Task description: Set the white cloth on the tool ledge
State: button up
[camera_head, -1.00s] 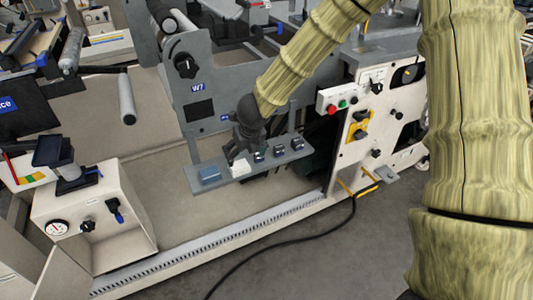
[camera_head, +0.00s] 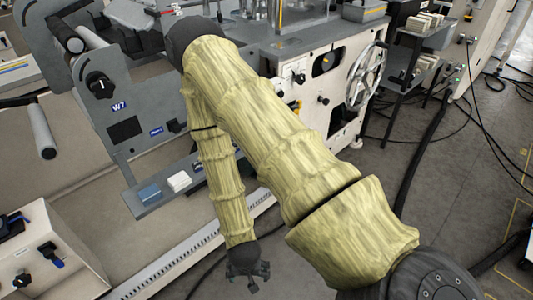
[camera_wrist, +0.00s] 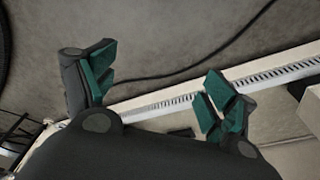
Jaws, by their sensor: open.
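The cloth is not visible in the wrist view. My arm hides the right part of the ledge.
A slotted light rail (camera_head: 170,256) runs along the machine's base. A dark cable (camera_wrist: 190,68) lies on the floor. A box with knobs (camera_head: 45,262) stands at lower left. Open floor lies at right.

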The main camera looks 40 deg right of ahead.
jog(key=s+a+f+n+g+y, duration=0.1)
jog(key=s+f+n, duration=0.1)
jog(key=s+n, duration=0.5)
jog(key=s, duration=0.4)
jog(key=shift+a+f+n, duration=0.3)
jog(key=shift+a+f, duration=0.1)
jog(key=shift+r, duration=0.1)
